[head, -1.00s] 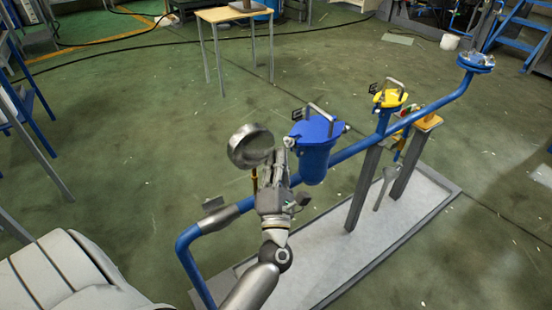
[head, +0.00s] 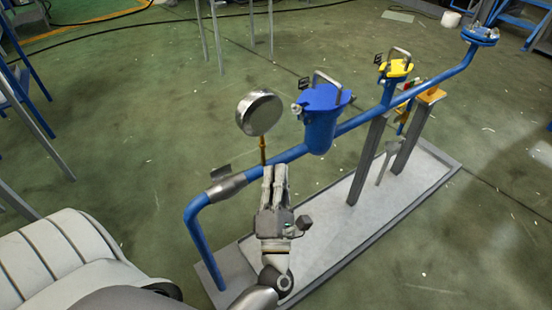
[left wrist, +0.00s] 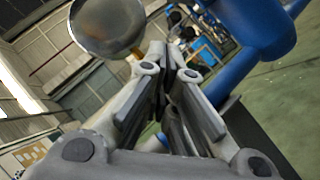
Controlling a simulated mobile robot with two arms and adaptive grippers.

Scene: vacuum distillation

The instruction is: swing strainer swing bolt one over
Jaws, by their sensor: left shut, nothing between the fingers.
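The strainer (head: 321,122) is a blue pot on the blue pipe, with a blue lid (head: 322,97) and a grey handle on top. A small pale fitting (head: 297,108), perhaps a swing bolt, shows at the lid's left edge; I cannot tell which bolt it is. My left gripper (head: 275,170) is shut and empty, in front of the pipe, below and left of the strainer, apart from the lid. In the left wrist view its fingers (left wrist: 172,62) come together, with blue pipework (left wrist: 255,30) at upper right. My right gripper is not in view.
A round pressure gauge (head: 259,112) on a brass stem stands on the pipe just left of the strainer, close above my left gripper. A yellow-topped unit (head: 396,70) and a blue flange (head: 480,36) lie farther along. A grey base tray (head: 330,215) lies below.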

